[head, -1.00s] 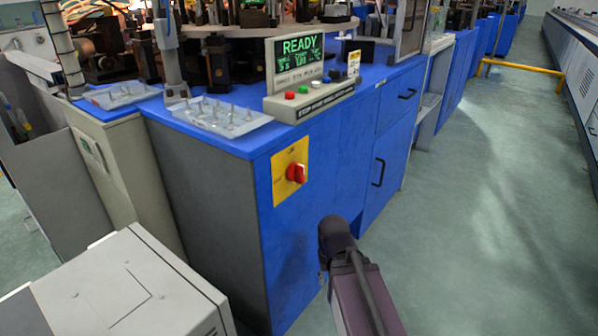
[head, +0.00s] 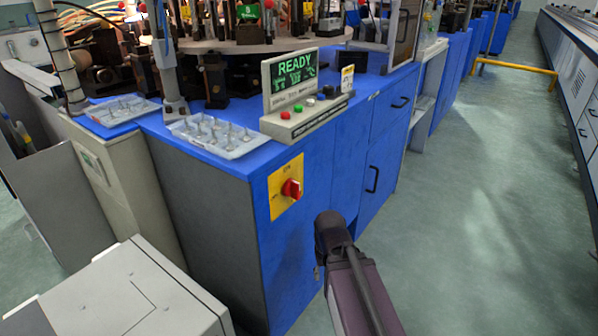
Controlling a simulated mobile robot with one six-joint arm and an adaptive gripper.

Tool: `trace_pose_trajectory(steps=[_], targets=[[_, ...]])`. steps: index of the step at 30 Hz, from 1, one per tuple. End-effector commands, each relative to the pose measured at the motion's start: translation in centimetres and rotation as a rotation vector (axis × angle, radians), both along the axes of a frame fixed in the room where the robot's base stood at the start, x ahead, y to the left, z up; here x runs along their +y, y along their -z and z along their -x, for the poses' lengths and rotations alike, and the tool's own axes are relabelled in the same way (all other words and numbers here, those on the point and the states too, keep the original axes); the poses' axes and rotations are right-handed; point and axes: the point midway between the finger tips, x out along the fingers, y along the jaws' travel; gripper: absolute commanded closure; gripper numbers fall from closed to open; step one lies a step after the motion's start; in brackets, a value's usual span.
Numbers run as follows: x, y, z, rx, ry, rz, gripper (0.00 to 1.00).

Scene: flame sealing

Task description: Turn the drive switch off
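The drive switch is a red rotary knob (head: 291,188) on a yellow plate (head: 278,207), on the front of the blue cabinet (head: 235,270). The plate has small dark lettering near its top and left, too small to read surely. I cannot tell which mark the knob points to. A dark link of my arm shows at the lower right of the switch, apart from it in the picture. My gripper itself is not visible. Nothing is seen touching the knob.
A control panel (head: 308,121) with coloured buttons and a green "READY" display (head: 291,71) stands on the cabinet top. Clear trays (head: 222,139) hold small parts. A pale box (head: 125,295) is at the lower left. The floor to the right is open.

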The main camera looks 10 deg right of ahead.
Motion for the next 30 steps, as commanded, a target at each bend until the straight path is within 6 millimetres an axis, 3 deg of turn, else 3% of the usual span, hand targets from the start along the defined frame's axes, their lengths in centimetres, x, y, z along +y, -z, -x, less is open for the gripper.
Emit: trace_pose_trajectory(steps=[1, 12, 19, 30], targets=[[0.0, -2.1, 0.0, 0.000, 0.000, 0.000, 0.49], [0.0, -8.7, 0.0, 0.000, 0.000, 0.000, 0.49], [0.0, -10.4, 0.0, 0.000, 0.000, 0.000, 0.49], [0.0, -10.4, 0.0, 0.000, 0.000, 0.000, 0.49]])
